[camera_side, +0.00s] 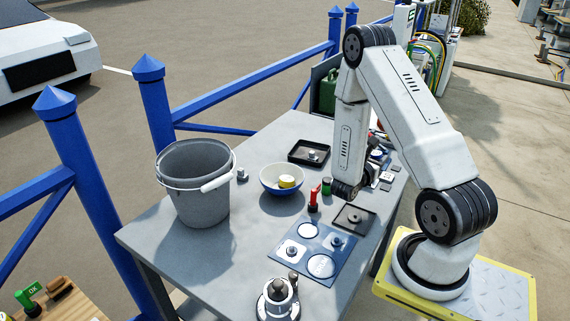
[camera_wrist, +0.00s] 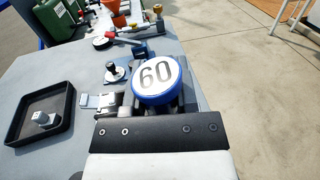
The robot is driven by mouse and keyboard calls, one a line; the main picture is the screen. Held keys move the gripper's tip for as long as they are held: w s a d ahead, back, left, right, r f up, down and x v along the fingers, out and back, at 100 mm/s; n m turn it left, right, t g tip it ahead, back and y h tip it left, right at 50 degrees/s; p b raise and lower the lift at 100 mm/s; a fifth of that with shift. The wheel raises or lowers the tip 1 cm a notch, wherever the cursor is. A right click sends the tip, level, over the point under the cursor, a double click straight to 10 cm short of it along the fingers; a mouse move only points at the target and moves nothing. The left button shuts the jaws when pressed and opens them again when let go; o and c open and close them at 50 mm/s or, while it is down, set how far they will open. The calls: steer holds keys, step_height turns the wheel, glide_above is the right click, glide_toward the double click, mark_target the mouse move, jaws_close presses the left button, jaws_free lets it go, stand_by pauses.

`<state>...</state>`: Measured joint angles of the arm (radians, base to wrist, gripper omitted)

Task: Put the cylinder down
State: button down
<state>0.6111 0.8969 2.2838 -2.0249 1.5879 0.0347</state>
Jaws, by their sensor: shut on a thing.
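The cylinder (camera_wrist: 158,80) is blue with a white top face marked 60. It sits between the jaws of my gripper (camera_wrist: 155,100) in the wrist view, and the jaws are shut on it. The top face points toward the wrist camera. The cylinder hides most of the fingertips and its own lower part, so I cannot tell whether its underside touches the table. In the side view my gripper (camera_side: 365,178) is low over the right part of the table, partly hidden by my own arm. A blue and white shape there is too small to make out clearly.
Small metal parts (camera_wrist: 97,101) stand close left of the cylinder.

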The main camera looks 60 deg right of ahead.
steer(key=shift+f, duration=2.15)
steer(key=shift+f, duration=1.8)
steer(key=shift+f, duration=0.15)
steer(key=shift+c, duration=1.9)
jaws_free()
steer(key=shift+a, duration=0.15)
steer(key=shift+w+a, duration=0.3)
steer(key=shift+a, duration=1.65)
steer(key=shift+w+a, duration=0.35)
steer(key=shift+a, duration=1.55)
steer(key=shift+w+a, duration=0.3)
steer(key=shift+a, duration=1.65)
